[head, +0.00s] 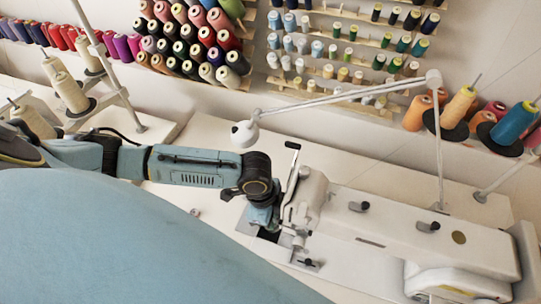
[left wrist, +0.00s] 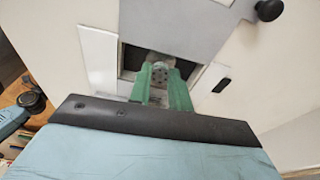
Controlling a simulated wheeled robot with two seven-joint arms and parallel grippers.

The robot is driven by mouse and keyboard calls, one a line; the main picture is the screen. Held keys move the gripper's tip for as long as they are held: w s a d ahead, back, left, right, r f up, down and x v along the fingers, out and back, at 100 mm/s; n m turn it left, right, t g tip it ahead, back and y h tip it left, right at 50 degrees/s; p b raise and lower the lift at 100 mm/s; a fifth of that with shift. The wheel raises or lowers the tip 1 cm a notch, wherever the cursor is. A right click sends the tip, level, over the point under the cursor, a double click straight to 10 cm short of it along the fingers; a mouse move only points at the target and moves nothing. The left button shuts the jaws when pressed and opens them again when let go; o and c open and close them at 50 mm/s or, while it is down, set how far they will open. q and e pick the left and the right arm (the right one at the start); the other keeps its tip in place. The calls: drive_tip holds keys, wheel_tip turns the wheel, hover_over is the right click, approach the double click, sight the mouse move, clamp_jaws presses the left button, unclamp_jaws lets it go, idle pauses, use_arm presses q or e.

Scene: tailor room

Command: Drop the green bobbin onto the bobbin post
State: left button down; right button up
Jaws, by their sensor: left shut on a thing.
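My left gripper (left wrist: 160,90) points down at a dark square opening (left wrist: 131,62) in the sewing machine's bed, with its green fingers closed in the left wrist view. Between the fingertips is the green bobbin (left wrist: 160,72), a small disc with holes, held over or at the opening. In the head view the left gripper (head: 262,218) is beside the needle end of the white sewing machine (head: 390,225), and the bobbin is hidden there. The bobbin post cannot be made out in either view. My right gripper is not in view.
A small pale spool or bobbin (head: 195,212) lies on the white table (head: 205,145) left of the machine. Thread racks (head: 190,40) line the back wall. A black knob (left wrist: 269,9) shows at the upper right.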

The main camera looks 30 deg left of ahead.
use_arm(q)
drive_tip(key=shift+p, duration=0.5)
drive_tip(key=shift+f, duration=0.55)
idle(1.2)
drive_tip(key=c, duration=1.2)
unclamp_jaws()
wheel_tip(320, 180, up, 13)
drive_tip(key=a+p, duration=0.2)
drive_tip(key=shift+s+a, duration=0.15)
drive_tip(key=shift+s, duration=0.15)
drive_tip(key=shift+r, duration=0.1)
